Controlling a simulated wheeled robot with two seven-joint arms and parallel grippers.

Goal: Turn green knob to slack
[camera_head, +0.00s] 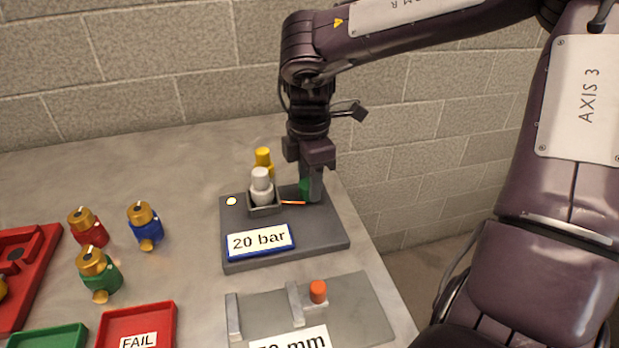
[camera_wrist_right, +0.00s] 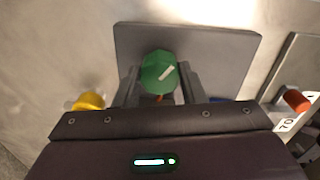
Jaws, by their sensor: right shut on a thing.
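The green knob (camera_wrist_right: 159,72) stands on the grey test block (camera_head: 285,237), which carries a "20 bar" label. In the right wrist view it is a faceted knob with a white pointer mark slanting to the upper right. My right gripper (camera_wrist_right: 160,86) points down over the block and is shut on the green knob, one finger on each side. In the head view the gripper mostly hides the knob (camera_head: 305,187), and only a strip of green shows. An orange pointer (camera_head: 292,202) lies beside it. My left gripper is not in view.
A white-topped part (camera_head: 262,187) sits in a holder left of the gripper, with a yellow cap (camera_head: 263,157) behind. Red (camera_head: 88,227), blue (camera_head: 145,226) and green (camera_head: 98,273) valves stand left. A FAIL tray (camera_head: 170,312) and a gauge with an orange knob (camera_head: 318,291) are in front.

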